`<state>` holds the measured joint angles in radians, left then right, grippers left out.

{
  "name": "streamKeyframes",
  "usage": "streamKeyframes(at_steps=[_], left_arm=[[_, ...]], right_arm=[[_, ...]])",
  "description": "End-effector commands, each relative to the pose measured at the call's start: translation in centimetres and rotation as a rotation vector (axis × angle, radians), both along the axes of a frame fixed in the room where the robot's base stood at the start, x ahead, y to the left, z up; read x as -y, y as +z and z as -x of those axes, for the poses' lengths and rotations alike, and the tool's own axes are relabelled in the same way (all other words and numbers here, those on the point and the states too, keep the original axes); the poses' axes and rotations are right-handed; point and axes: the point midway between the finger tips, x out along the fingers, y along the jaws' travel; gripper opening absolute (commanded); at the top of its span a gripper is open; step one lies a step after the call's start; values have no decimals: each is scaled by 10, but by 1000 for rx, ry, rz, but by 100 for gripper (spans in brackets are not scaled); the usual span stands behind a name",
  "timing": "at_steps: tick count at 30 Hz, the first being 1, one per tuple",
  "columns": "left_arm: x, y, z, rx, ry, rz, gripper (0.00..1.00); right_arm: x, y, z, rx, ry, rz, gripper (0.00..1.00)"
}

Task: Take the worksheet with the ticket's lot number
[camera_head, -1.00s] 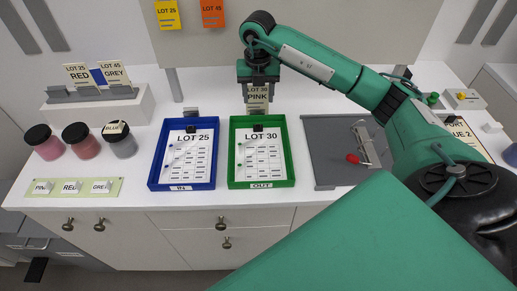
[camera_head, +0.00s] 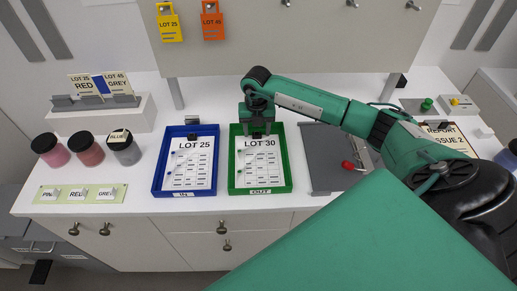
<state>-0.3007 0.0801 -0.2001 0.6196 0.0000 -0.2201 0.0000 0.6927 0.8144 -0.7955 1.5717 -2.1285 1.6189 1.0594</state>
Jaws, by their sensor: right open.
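The LOT 30 worksheet (camera_head: 258,165) lies in the green OUT tray (camera_head: 288,172). The LOT 25 worksheet (camera_head: 190,166) lies in the blue IN tray (camera_head: 157,172). My right gripper (camera_head: 258,134) is open and points down at the back edge of the green tray, over the top of the LOT 30 worksheet. I cannot tell whether it touches the worksheet. The LOT 30 PINK ticket does not show now. Other tickets, LOT 25 RED (camera_head: 83,86) and LOT 45 GREY (camera_head: 116,83), stand in a rack at the left. My left gripper is out of view.
Three pigment jars (camera_head: 86,149) stand left of the blue tray, behind a label strip (camera_head: 80,195). A grey board (camera_head: 325,158) with a red-ended item lies right of the green tray. LOT 25 (camera_head: 169,25) and LOT 45 (camera_head: 212,22) tags hang above. My right arm crosses the right side.

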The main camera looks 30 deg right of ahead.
Motion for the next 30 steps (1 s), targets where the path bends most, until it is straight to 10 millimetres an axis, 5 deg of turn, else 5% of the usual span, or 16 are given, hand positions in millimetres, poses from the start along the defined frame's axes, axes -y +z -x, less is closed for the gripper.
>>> streamKeyframes(at_steps=[4, 11, 23, 30], left_arm=[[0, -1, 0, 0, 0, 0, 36], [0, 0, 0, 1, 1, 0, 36], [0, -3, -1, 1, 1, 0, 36], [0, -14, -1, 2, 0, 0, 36]], right_arm=[[0, 0, 0, 0, 0, 0, 51], [0, 0, 0, 0, 0, 0, 7], [0, 6, -1, 2, 0, -1, 7], [0, 39, -1, 5, 1, 0, 7]])
